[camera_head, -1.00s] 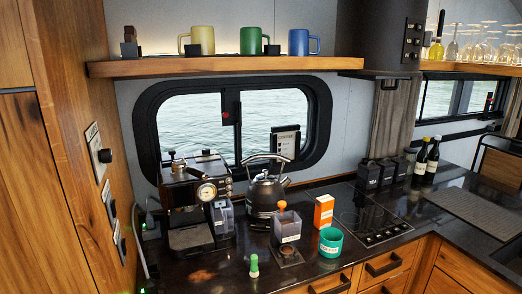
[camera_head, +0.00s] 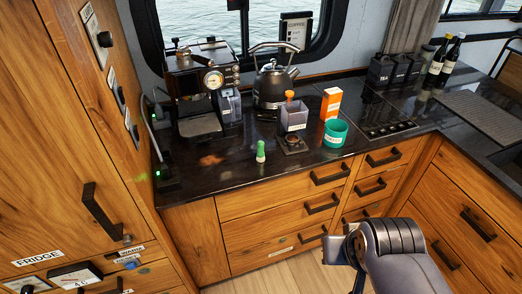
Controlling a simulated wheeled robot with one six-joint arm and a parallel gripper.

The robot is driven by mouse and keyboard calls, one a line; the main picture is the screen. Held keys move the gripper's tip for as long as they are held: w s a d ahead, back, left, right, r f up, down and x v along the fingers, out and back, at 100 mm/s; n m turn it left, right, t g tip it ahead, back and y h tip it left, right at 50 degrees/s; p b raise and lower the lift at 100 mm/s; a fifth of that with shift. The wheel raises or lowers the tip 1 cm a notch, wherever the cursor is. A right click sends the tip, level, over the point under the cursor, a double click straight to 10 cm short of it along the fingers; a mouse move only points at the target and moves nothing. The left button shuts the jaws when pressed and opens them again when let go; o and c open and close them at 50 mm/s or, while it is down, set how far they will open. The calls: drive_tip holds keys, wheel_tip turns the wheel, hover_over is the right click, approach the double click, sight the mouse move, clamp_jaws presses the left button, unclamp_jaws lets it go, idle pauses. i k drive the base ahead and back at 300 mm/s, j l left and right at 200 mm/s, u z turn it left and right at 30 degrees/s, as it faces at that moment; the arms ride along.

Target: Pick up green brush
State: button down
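The green brush (camera_head: 260,151) is a small upright piece with a green handle and a paler lower end. It stands on the dark counter (camera_head: 225,176) near the front edge, left of the square black stand. My arm comes in at the lower right, in front of the drawers. Its metal end, where my gripper (camera_head: 338,247) seems to be, is well to the right of the brush and nearer to me, not touching it. The fingers cannot be made out, nor whether they hold anything.
Behind the brush stand an espresso machine (camera_head: 198,85) and a kettle (camera_head: 272,85). To its right are a container with an orange knob (camera_head: 293,116), a teal cup (camera_head: 335,132) and an orange box (camera_head: 331,103). Drawers (camera_head: 285,205) lie below. Counter left of the brush is clear.

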sight(260, 158)
drive_tip(key=i+u, duration=0.35)
drive_tip(key=i, duration=0.2)
drive_tip(key=i+l+u, duration=0.35)
drive_tip(key=i, duration=0.2)
drive_tip(key=j, duration=0.1)
